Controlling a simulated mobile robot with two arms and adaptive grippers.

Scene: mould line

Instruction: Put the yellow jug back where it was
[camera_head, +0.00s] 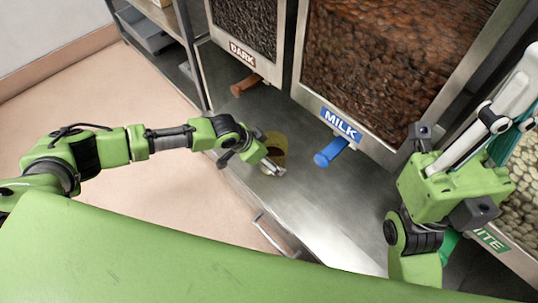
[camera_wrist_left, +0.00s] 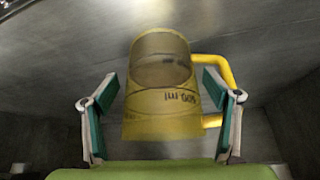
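The yellow jug (camera_head: 276,143) stands on the grey metal counter below the dispensers, partly hidden by my left gripper (camera_head: 268,168) in the head view. In the left wrist view the see-through yellow jug (camera_wrist_left: 160,95) has its rim up, its handle to the right and dark "500 ml" lettering. My left gripper (camera_wrist_left: 163,105) is open, with one finger on each side of the jug; narrow gaps seem to show between pads and walls. The handle passes behind the right finger. My right gripper (camera_head: 512,112) is raised at the right edge, partly cut off; its opening is unclear.
Dispensers labelled DARK (camera_head: 243,54), MILK (camera_head: 341,123) and WHITE (camera_head: 488,238) line the back of the counter (camera_head: 330,215). The brown (camera_head: 246,85) and blue (camera_head: 331,152) spouts stick out near the jug. A shelf with grey trays (camera_head: 147,32) stands at upper left.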

